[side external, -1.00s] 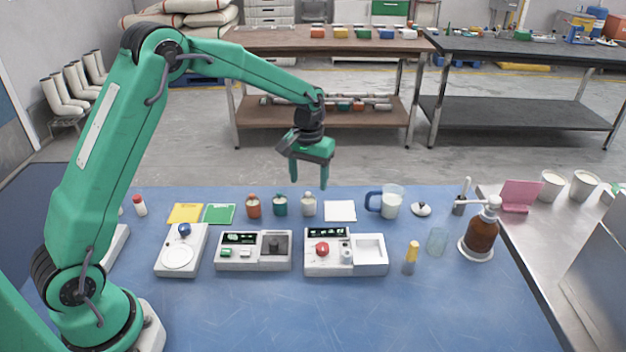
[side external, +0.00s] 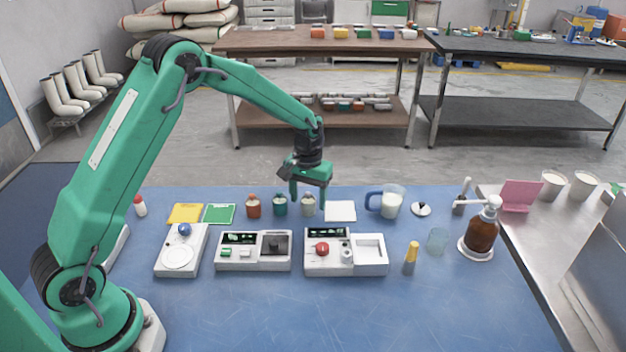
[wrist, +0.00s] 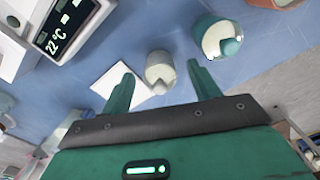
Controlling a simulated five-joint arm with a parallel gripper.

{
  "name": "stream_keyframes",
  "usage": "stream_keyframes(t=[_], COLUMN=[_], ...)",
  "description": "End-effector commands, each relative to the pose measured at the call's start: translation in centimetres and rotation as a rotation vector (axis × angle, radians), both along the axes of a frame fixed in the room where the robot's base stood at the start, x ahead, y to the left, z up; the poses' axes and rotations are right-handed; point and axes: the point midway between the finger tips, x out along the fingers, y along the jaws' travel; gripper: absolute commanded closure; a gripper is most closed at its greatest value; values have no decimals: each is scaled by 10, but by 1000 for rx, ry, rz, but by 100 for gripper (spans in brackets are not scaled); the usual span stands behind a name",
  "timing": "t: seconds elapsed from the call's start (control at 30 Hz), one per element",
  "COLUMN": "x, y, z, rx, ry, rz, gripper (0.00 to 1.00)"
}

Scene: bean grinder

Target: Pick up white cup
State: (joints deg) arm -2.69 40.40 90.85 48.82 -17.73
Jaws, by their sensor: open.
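A small whitish cup-like container (side external: 308,207) with a rounded top stands upright at the back of the blue table, right of a teal one. My gripper (side external: 308,196) is open just above and around its top. In the wrist view, the whitish container (wrist: 160,74) lies between the tips of my two spread fingers (wrist: 160,68), with gaps on both sides and no visible contact. A larger cup with a blue handle and white contents (side external: 391,205) stands further right.
The teal container (side external: 280,206) and an orange-brown one (side external: 253,207) stand close on the left. A white square sheet (side external: 341,211) lies to the right. White devices (side external: 345,265) stand in front. The table's front is clear.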

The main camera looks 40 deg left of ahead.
Motion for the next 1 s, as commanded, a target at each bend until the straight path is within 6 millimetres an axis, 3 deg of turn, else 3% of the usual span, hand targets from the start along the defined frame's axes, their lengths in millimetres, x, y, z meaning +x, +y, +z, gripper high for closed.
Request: stream_keyframes(t=[0.2,0.7,0.93,1.0], x=[0,0,0,0], y=[0,0,0,0], z=[-16,-16,-16,-16], rx=[0,0,0,1], ry=[0,-1,-1,-2], rz=[0,0,0,0], gripper=[39,39,84,88])
